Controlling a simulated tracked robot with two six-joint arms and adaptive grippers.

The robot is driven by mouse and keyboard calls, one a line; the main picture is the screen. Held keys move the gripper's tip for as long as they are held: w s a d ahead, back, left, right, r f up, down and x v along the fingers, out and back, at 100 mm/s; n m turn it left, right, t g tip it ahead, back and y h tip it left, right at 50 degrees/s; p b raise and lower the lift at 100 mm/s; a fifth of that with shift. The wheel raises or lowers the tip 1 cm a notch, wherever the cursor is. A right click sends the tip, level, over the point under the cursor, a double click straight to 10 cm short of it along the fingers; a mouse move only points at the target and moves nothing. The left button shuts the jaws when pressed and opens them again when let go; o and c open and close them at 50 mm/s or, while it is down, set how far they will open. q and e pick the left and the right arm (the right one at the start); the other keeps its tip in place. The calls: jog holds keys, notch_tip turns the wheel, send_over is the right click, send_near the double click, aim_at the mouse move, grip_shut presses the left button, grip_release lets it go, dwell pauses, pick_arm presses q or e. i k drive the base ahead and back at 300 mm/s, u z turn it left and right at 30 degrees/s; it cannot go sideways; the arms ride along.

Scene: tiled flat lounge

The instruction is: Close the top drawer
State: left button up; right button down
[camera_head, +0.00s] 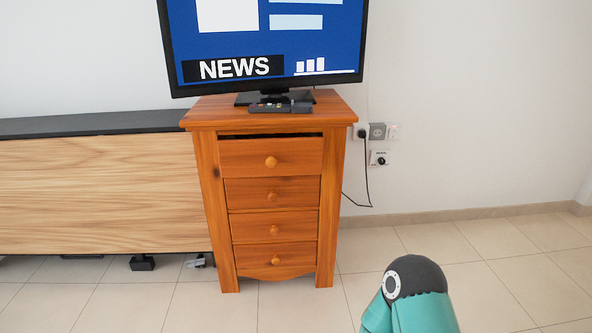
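A wooden cabinet (205,190) with several stacked drawers stands against the wall, left of the middle of the head view. Its top drawer (300,158) has a round wooden knob (271,162) and sits slightly out from the frame, with a dark gap along its upper edge. The drawers below it look flush. No gripper shows in the head view. Only a teal and dark grey part of my arm shows at the bottom right, well apart from the cabinet.
A television (265,45) and small dark devices (270,107) stand on the cabinet. A long wood-fronted sideboard (100,195) adjoins it on the left. Wall sockets (377,131) with a cable are on the right. The tiled floor (500,255) in front and to the right is clear.

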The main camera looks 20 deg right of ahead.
aim_at(270, 157)
jog(key=z, duration=0.05)
jog(key=i, duration=1)
